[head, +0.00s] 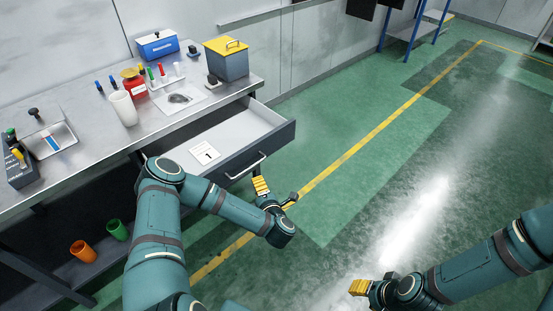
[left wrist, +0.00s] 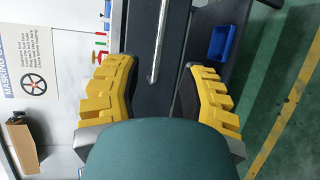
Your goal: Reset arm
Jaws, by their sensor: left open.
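My left gripper (head: 261,187) is in front of the open drawer (head: 240,139), close to its handle (head: 245,167). Its yellow fingers stand wide apart with nothing between them in the left wrist view (left wrist: 157,95). The drawer handle shows beyond the fingers in that view (left wrist: 159,42), apart from them. The drawer holds a white card marked 1 (head: 205,153). My right gripper (head: 359,287) is low at the right over the floor; its fingers are too small to tell open from shut.
The workbench (head: 60,176) carries a white cup (head: 123,108), a red jar (head: 134,84), a blue box (head: 158,44) and a yellow-lidded box (head: 226,59). Orange (head: 83,251) and green (head: 117,230) cups stand on the lower shelf. The floor to the right is clear.

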